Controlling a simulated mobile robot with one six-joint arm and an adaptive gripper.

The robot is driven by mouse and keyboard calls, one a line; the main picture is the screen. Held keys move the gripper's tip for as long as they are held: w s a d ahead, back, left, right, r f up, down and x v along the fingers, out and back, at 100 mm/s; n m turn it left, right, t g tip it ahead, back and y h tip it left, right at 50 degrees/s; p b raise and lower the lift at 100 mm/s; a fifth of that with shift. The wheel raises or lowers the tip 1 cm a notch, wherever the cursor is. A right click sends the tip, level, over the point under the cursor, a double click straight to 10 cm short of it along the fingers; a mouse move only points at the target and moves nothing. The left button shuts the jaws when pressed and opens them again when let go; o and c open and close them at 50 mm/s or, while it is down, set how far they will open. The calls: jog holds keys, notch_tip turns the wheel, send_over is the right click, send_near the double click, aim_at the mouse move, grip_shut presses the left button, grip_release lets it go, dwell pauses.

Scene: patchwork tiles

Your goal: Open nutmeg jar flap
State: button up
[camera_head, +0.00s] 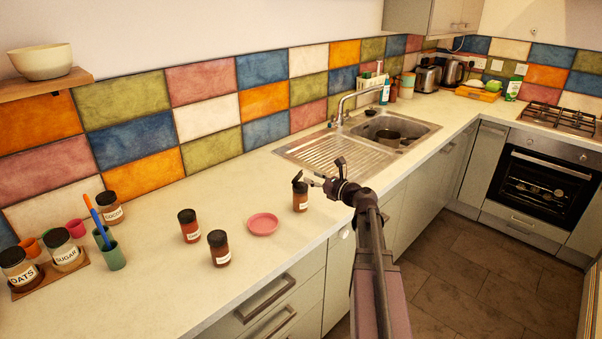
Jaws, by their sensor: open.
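A small brown jar (300,203) with a black top and a pale label stands upright on the counter, right of the pink plate. Its label is too small to read, so I cannot tell for sure that it is the nutmeg jar. A dark flap (297,177) sticks up at a slant above its top and looks raised. My gripper (311,180) is open, just right of the jar's top, with its fingers pointing left at it. I cannot tell whether a finger touches the flap. Two similar jars, one left (190,227) and one nearer (219,249), have dark tops that look shut.
A pink plate (263,224) lies left of the jar. The steel sink (325,152) holds a dark pan (389,139). At left are a green cup (111,256) and a board (48,276) with labelled jars. The counter's front left is clear.

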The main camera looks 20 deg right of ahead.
aim_at(301, 172)
jog(key=shift+x, duration=2.8)
